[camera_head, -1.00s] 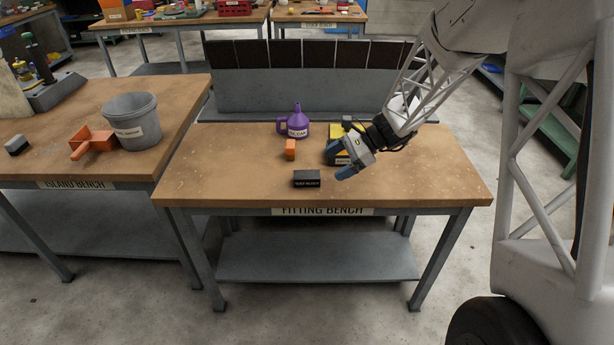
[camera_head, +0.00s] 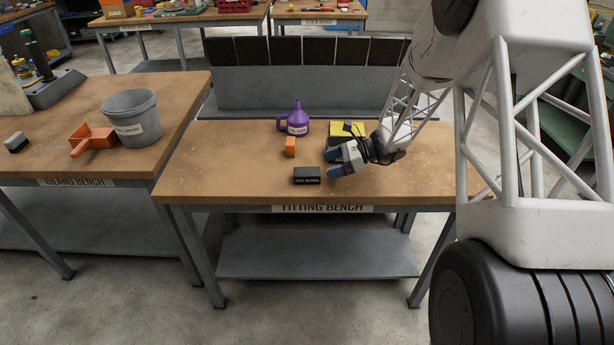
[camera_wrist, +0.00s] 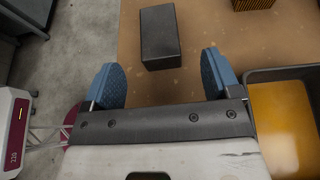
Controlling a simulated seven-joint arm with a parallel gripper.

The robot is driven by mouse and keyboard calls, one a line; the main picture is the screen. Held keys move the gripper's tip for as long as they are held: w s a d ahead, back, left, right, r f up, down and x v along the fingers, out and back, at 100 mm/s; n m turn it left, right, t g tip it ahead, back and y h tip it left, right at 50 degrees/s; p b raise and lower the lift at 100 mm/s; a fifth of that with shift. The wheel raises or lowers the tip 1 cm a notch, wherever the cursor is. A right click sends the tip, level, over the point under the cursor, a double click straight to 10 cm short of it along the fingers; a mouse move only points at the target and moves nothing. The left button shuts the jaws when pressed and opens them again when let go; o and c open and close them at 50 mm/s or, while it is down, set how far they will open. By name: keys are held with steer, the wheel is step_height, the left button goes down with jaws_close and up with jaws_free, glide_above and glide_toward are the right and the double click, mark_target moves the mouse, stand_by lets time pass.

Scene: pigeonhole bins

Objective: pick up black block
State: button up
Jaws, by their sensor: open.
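My gripper (camera_head: 336,164) is open and empty, just to the right of the block and low over the bench. In the wrist view the block (camera_wrist: 160,38) shows beyond my blue fingertips (camera_wrist: 163,77), in line with the gap between them. The fingers do not touch it.
The bench's left part is clear.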

mark_target(308, 171)
steer(key=shift+x, duration=1.25)
steer(key=shift+a, duration=0.1)
steer(key=shift+x, duration=2.55)
steer(key=shift+s, duration=0.1)
steer(key=shift+c, duration=0.2)
steer(key=c, duration=1.3)
steer(key=shift+c, duration=0.2)
steer(key=shift+r, duration=0.1)
